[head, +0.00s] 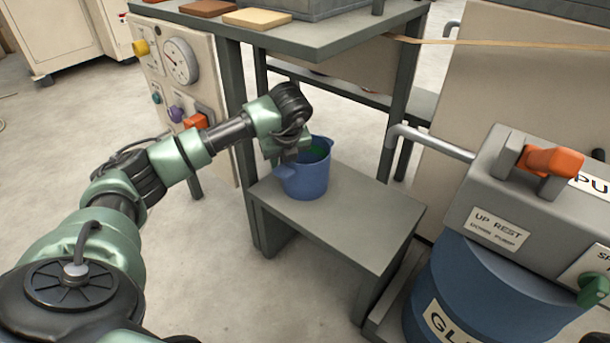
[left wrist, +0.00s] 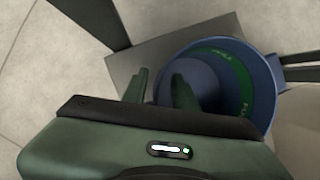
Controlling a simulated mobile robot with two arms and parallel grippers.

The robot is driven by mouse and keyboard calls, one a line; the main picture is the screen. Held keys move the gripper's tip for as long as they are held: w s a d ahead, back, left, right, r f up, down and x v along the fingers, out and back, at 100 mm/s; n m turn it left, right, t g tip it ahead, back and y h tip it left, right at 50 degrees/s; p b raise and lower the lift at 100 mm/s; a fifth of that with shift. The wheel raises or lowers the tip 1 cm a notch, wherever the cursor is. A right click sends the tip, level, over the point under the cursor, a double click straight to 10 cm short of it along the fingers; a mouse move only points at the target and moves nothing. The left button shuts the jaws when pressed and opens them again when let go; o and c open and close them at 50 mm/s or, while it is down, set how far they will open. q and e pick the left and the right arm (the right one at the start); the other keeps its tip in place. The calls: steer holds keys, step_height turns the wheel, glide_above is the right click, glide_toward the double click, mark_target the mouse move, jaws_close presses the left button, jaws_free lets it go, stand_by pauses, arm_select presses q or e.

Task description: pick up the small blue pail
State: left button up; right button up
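The small blue pail (head: 308,185) stands upright on a low grey stool (head: 375,215). The left wrist view also shows the pail (left wrist: 266,88), open at the top, with a green lettered band inside. My left gripper (head: 287,153) is at the pail's near-left rim, pointing down. In the left wrist view my left gripper (left wrist: 161,80) has its two fingers apart: one lies outside the pail wall, the other over the pail's opening. Whether either finger touches the wall cannot be told. My right gripper is not in view.
A grey table (head: 300,38) with sample tiles stands behind the stool, its leg close to my left forearm. A panel with a gauge (head: 180,60) is at the left. A blue drum (head: 490,295) with a grey pump head stands right of the stool. The stool's right part is bare.

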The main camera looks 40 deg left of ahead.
arm_select(q)
steer(key=shift+x, duration=0.9)
steer(key=shift+r, duration=0.1)
jaws_close()
stand_by(0.6)
